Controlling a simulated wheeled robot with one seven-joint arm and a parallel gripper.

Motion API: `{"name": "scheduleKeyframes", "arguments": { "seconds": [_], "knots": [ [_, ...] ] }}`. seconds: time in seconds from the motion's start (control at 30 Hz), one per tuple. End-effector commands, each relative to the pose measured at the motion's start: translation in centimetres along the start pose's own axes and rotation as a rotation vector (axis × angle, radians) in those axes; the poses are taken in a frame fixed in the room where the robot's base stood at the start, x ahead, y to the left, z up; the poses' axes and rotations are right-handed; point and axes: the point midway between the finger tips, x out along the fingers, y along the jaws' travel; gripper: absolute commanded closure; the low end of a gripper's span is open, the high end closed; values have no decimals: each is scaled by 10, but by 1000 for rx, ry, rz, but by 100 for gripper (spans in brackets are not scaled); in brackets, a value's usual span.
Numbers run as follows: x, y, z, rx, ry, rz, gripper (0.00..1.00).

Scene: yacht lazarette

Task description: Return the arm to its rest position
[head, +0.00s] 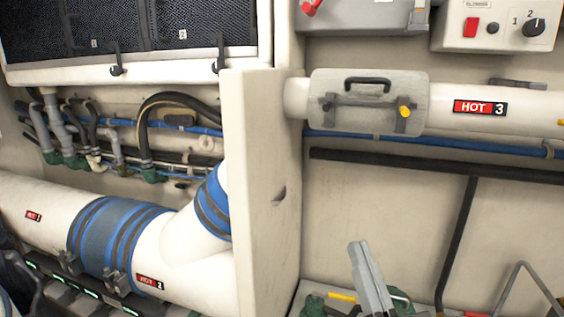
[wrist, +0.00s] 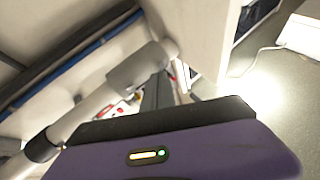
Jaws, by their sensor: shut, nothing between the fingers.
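My gripper (wrist: 157,90) shows in the wrist view as a dark, narrow finger shape beyond the purple wrist housing. Its fingers are together, with nothing seen between them. A light-coloured pipe passes close to it on the left in that view; whether they touch cannot be told. I cannot make out my arm for certain in the head view, so its pose is not clear.
A white partition (head: 262,190) divides the space. Left of it run large white pipes with a blue-banded joint (head: 110,235). On the right are a HOT 3 pipe (head: 445,107), a black rail (head: 430,164) and a grey upright piece (head: 370,282). A switch panel (head: 495,28) is above.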

Motion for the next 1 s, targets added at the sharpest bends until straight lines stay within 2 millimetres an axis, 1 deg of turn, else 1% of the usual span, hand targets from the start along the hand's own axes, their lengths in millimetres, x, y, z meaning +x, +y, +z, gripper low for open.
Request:
{"name": "scheduleKeyframes", "arguments": {
  "seconds": [0.03, 0.07, 0.1, 0.23, 0.37, 0.4, 0.57, 0.6, 0.67, 0.7, 0.77, 0.8, 0.87, 0.9, 1.0],
  "knots": [
    [-22, 4, 10, -24, -26, 0, 100],
    [-33, 6, 15, -37, -38, -1, 100],
    [-48, 8, 20, -54, -54, -1, 100],
    [-98, 16, 34, -101, -109, 3, 100],
    [-147, 22, 43, -135, -172, 11, 100],
    [-162, 23, 45, -143, -193, 15, 100],
    [-222, 29, 49, -163, -286, 39, 100],
    [-236, 30, 50, -164, -312, 47, 100],
    [-258, 32, 50, -161, -354, 60, 100],
    [-272, 33, 50, -158, -383, 70, 100],
    [-294, 34, 50, -150, -431, 88, 100],
    [-309, 34, 50, -144, -467, 100, 100],
    [-331, 34, 50, -135, -521, 119, 100],
    [-345, 34, 51, -130, -558, 131, 100],
    [-377, 33, 51, -120, -641, 160, 100]
  ]
}}
